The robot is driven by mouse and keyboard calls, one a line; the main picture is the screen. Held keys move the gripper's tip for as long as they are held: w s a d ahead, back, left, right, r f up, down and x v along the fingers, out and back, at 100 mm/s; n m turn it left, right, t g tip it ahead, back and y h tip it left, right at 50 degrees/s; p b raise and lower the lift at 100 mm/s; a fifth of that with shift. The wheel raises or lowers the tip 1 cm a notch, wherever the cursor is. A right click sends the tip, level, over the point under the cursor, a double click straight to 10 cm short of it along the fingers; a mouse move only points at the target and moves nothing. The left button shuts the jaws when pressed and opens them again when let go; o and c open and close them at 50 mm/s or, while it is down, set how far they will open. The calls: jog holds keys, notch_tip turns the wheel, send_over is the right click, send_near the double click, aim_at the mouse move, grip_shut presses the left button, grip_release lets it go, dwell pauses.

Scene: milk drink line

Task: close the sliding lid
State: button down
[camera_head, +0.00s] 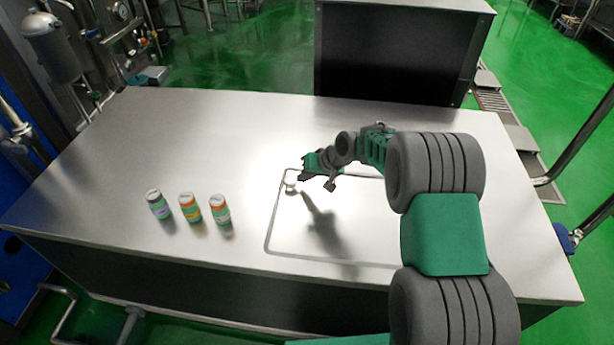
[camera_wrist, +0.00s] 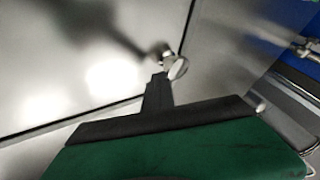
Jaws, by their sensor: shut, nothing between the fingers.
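The sliding lid (camera_head: 300,235) is a flat metal panel in the steel table top, outlined by a dark seam with rounded corners. A small round metal knob (camera_head: 290,181) stands at its far left corner. In the wrist view the lid (camera_wrist: 60,65) fills the left, and the knob (camera_wrist: 177,68) is just beyond my fingertips. My gripper (camera_head: 306,172) is shut and empty, beside the knob on its right in the head view. In the wrist view the shut dark fingers (camera_wrist: 159,85) overlap the knob's edge; I cannot tell if they touch it. My arm hides the lid's right part.
A white and green can (camera_head: 159,206) and two orange-topped cans (camera_head: 190,208) (camera_head: 220,210) stand left of the lid on the steel table (camera_head: 120,150). The table's far left is clear. A dark steel cabinet (camera_head: 395,50) stands behind.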

aim_at(320, 187)
jog(key=d, duration=0.2)
jog(key=d+r, duration=0.1)
jog(key=d, duration=0.1)
jog(key=shift+s+d+r, duration=0.1)
jog(key=shift+s+d, duration=0.05)
jog(key=shift+d, duration=0.15)
jog(key=s+d+r+h+p, duration=0.1)
jog(key=s+d+r+p, duration=0.1)
jog(key=s+r, duration=0.4)
jog(key=s+d+r+h+p, duration=0.15)
jog(key=s+r, duration=0.25)
jog(key=r, duration=0.5)
jog(key=s+d+r+h+p, duration=0.1)
jog(key=s+r+p, duration=0.1)
jog(key=s, duration=0.7)
jog(key=s+d+r+m+g+h+p, duration=0.1)
jog(key=s+d+r+h+p, duration=0.1)
jog(key=s, duration=0.8)
jog(key=shift+v, duration=0.95)
jog(key=shift+d, duration=0.2)
